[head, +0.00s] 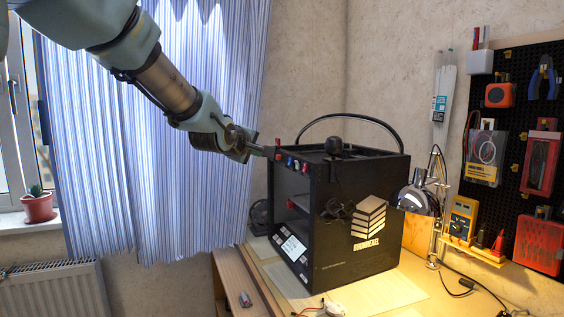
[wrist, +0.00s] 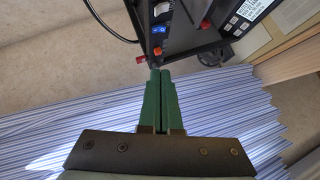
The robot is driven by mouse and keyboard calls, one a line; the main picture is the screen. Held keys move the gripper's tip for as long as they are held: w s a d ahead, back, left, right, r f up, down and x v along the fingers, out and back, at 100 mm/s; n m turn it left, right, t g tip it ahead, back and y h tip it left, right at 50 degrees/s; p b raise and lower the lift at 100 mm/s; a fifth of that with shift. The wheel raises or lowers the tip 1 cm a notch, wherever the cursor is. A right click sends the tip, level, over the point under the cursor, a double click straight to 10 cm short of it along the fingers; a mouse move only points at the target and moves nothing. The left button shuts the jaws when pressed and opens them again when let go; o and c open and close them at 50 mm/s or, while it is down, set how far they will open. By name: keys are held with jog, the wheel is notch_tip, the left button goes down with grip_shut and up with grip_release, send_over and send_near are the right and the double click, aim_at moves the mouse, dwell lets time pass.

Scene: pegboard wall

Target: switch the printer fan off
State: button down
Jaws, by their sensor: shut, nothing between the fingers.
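The black 3D printer (head: 335,235) stands on the desk with its open front facing left. Along its top front edge is a row of small controls. A red one (head: 278,143) sits at the near-left corner, and a blue rocker switch (head: 290,161) is beside it. In the wrist view the blue switch (wrist: 158,30), an orange-red control (wrist: 158,51) and a red knob (wrist: 140,59) show just beyond the fingertips. My gripper (head: 268,152) is shut and empty, its tips close to this corner; contact is unclear. It also shows in the wrist view (wrist: 160,74). I cannot read which control is the fan's.
A black hose (head: 350,118) arches above the printer. A lit desk lamp (head: 418,200) stands to its right, before a pegboard (head: 512,120) with tools. Striped curtains (head: 150,130) hang behind my arm. The space left of the printer's front is open.

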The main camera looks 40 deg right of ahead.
aim_at(290, 162)
jog(key=s+f+p+x, duration=0.1)
jog(key=p+x, duration=0.4)
jog(key=x, duration=0.7)
jog(key=shift+s+d+p, duration=0.35)
jog(key=shift+s+d, duration=0.2)
jog(key=shift+s, duration=0.1)
jog(key=shift+f, duration=0.15)
